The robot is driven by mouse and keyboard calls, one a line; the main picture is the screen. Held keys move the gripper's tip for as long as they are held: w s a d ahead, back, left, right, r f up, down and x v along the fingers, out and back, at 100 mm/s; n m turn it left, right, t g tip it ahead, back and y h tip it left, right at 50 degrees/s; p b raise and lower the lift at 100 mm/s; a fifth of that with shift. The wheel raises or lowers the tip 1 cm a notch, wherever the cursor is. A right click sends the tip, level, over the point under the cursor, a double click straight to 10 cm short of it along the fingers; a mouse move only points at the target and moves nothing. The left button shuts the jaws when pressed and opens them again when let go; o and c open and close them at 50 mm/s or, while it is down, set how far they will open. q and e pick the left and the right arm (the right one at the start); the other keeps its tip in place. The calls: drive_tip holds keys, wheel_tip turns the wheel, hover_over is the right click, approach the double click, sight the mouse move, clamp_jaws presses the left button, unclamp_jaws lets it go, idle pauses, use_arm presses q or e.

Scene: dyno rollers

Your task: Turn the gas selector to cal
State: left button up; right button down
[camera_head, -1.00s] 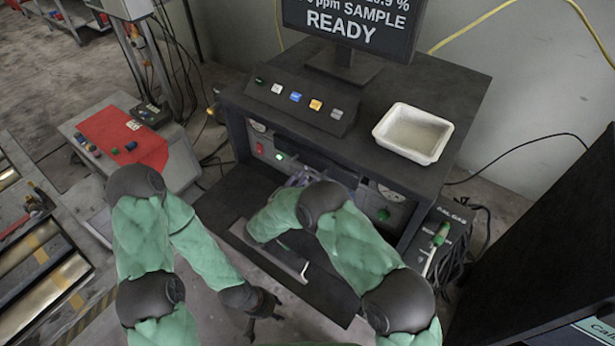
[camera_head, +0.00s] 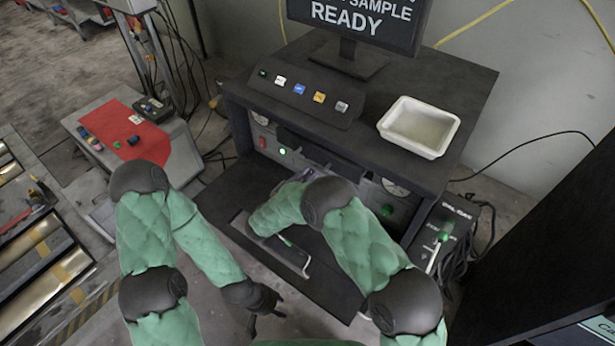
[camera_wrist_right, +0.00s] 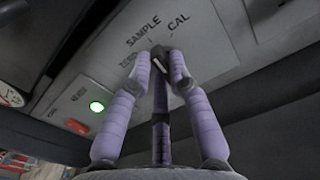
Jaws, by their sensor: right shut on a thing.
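The gas selector (camera_wrist_right: 157,50) is a small dark knob with a white mark, on a grey panel in the right wrist view. The printed labels ZERO, SAMPLE and CAL (camera_wrist_right: 178,23) stand around it. My right gripper (camera_wrist_right: 160,66) has its purple fingers shut on the knob, and they hide much of it. I cannot tell which label the knob points to. In the head view my right gripper (camera_head: 287,186) is at the cabinet front, partly behind its own arm. My left gripper (camera_head: 266,313) hangs open and empty, low and in front of the cabinet.
A lit green lamp (camera_wrist_right: 96,107) and a red switch (camera_wrist_right: 77,127) are on the same panel. A white tray (camera_head: 419,127) and a button box (camera_head: 302,97) stand on the cabinet top (camera_head: 440,80). A screen (camera_head: 358,22) reads READY. A dark shelf (camera_head: 222,190) juts out below the panel.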

drive_tip(key=m+b, duration=0.5)
drive_tip(key=b, duration=0.1)
drive_tip(key=shift+s+d+f+m+b, duration=0.15)
drive_tip(key=shift+m+b, duration=0.15)
drive_tip(key=shift+m, duration=0.1)
drive_tip(key=shift+m+b, duration=1.4)
drive_tip(key=shift+b, duration=0.1)
drive_tip(key=c, duration=1.1)
unclamp_jaws()
drive_tip(key=shift+d+r, duration=0.1)
drive_tip(key=shift+r, duration=0.1)
drive_tip(key=shift+c, duration=0.2)
